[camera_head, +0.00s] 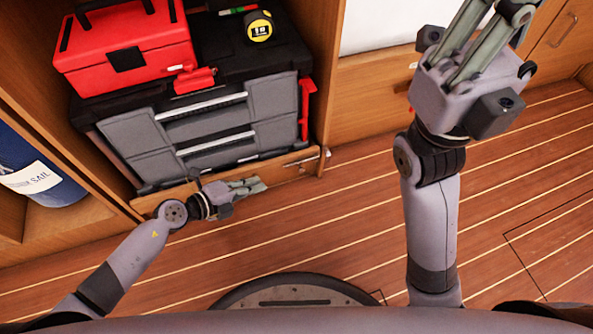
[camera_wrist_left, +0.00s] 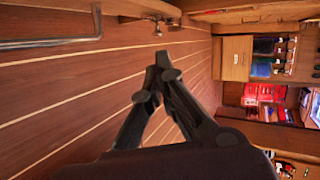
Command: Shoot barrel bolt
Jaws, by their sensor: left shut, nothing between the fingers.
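A small metal barrel bolt (camera_head: 305,161) sits on the right end of the wooden board (camera_head: 284,172) below the toolbox, beside a wooden post. In the left wrist view the bolt (camera_wrist_left: 157,21) shows with a small knob hanging down at the board's end. Whether its rod is in a keeper is too small to tell. My left gripper (camera_head: 258,186) is shut and empty, in front of the board and left of the bolt. Its fingertips (camera_wrist_left: 163,62) point towards the bolt, apart from it. My right gripper (camera_head: 490,15) is raised at the top right, its fingertips partly cut off.
A black and grey toolbox (camera_head: 215,125) fills the locker behind the board, with a red case (camera_head: 125,50) and a tape measure (camera_head: 259,27) on top. A blue sail bag (camera_head: 40,180) stands at left. The striped floor is clear.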

